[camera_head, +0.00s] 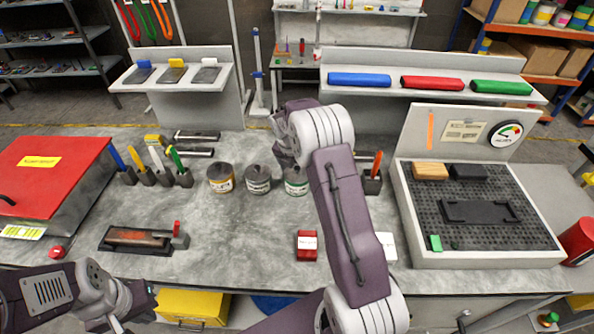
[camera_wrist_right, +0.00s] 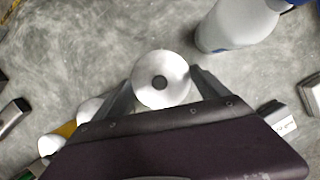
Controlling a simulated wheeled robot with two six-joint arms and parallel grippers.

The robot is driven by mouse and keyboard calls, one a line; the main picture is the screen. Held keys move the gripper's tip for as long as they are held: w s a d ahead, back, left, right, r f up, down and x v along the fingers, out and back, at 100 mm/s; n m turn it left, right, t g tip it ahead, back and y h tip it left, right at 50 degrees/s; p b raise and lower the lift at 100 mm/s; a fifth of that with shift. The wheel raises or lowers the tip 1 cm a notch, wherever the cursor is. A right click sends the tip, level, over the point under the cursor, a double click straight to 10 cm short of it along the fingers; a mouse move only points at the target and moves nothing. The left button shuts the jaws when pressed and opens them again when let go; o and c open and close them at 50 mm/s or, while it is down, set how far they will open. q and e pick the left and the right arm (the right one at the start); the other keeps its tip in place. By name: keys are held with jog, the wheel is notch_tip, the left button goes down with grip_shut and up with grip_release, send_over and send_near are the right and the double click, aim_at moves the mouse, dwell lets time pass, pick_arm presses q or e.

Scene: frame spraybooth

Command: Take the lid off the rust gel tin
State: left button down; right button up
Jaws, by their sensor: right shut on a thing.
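I cannot read which is the rust gel tin. My right gripper (camera_wrist_right: 163,84) is at the row's right end, largely hidden by my arm in the head view. In the right wrist view it is shut on a round pale lid (camera_wrist_right: 148,70) with a dark centre. Whether the lid still touches a tin is unclear. My left gripper (camera_head: 140,302) is low at the left, jaws unclear.
A white bottle (camera_wrist_right: 235,25) stands near the held lid. Brushes in holders (camera_head: 160,172) are left of the tins. A red box (camera_head: 307,245) lies in front. A grey tray (camera_head: 485,259) is at right, a red case (camera_head: 50,175) at left. The front middle bench is mostly clear.

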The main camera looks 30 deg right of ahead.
aim_at(297, 168)
notch_tip(297, 168, up, 4)
jog(key=shift+r, duration=0.1)
jog(key=s+r+b, duration=0.2)
jog(key=s+r, duration=0.4)
jog(key=s, duration=0.5)
jog(key=shift+s+a+r, duration=0.25)
jog(key=shift+s+r, duration=0.05)
jog(key=shift+s, duration=0.05)
